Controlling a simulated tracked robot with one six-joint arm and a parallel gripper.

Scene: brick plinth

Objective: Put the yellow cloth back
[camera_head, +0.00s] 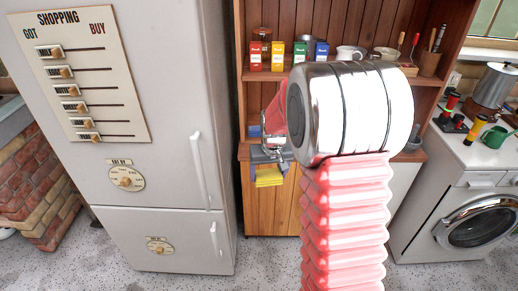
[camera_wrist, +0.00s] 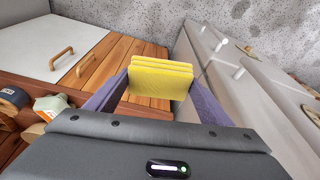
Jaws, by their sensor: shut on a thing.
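The yellow cloth (camera_head: 269,177) is a small folded, layered pad. It hangs in front of the wooden cupboard, low and left of my arm in the head view. In the wrist view the cloth (camera_wrist: 160,78) is held upright between two purple fingers. My gripper (camera_wrist: 161,86) is shut on it, one finger at each side. In the head view my gripper (camera_head: 267,164) is small and partly hidden by my arm. The cloth appears clear of the surfaces around it.
A white fridge (camera_head: 165,150) with a shopping board (camera_head: 80,75) stands left of the gripper. A brick plinth (camera_head: 35,185) is at far left. The wooden dresser (camera_head: 262,205) is close behind. A washing machine (camera_head: 470,225) stands right. Speckled floor (camera_head: 200,284) is open in front.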

